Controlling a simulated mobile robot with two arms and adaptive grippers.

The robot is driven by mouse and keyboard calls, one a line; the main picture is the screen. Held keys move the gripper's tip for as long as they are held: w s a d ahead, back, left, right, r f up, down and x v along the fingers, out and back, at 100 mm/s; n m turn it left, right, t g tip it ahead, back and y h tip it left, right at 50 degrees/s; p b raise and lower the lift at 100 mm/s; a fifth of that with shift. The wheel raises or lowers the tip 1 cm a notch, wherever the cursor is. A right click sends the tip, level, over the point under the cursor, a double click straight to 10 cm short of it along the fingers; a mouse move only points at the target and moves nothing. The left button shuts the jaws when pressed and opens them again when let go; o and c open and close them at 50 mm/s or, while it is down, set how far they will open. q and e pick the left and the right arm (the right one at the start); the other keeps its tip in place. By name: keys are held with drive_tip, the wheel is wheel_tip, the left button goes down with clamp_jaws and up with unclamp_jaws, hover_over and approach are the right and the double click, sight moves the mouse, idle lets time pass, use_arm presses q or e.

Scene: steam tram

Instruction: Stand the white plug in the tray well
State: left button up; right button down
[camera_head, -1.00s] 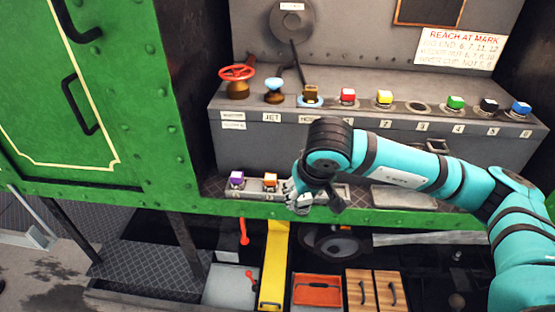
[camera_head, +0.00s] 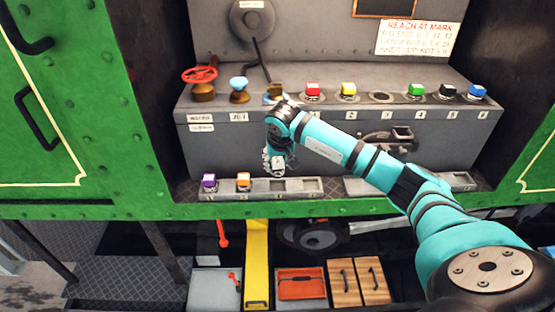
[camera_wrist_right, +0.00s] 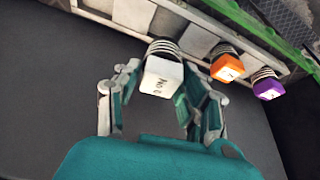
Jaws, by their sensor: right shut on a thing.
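The white plug (camera_wrist_right: 162,78) has a black ribbed end and lettering on its face. My right gripper (camera_wrist_right: 158,88) is shut on it, one finger on each side. In the head view my right gripper (camera_head: 275,163) points down, over or just in front of the grey tray (camera_head: 262,195), with the plug mostly hidden. The tray also shows in the wrist view (camera_wrist_right: 190,20). An orange plug (camera_head: 243,180) and a purple plug (camera_head: 209,181) stand in its left wells. Wells to their right look empty. I cannot tell whether the white plug touches the tray. My left gripper is out of view.
Behind the tray is a grey console (camera_head: 235,150) with a row of coloured plugs and one open socket (camera_head: 380,97). A red handwheel (camera_head: 199,76) and a latch (camera_head: 390,138) stick out. Another tray (camera_head: 365,187) lies to the right. A green ledge (camera_head: 130,211) runs in front.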

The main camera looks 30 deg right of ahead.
sight(278, 175)
wheel_tip(278, 175, down, 2)
drive_tip(key=shift+b, duration=0.5)
drive_tip(key=shift+f+b, duration=0.5)
drive_tip(key=shift+f, duration=0.35)
drive_tip(key=shift+f+b, duration=1)
drive_tip(key=shift+f, duration=0.2)
unclamp_jaws()
drive_tip(key=shift+r, duration=0.25)
drive_tip(key=shift+r+p, duration=0.75)
drive_tip(key=shift+r, duration=0.25)
drive_tip(key=shift+r, duration=0.1)
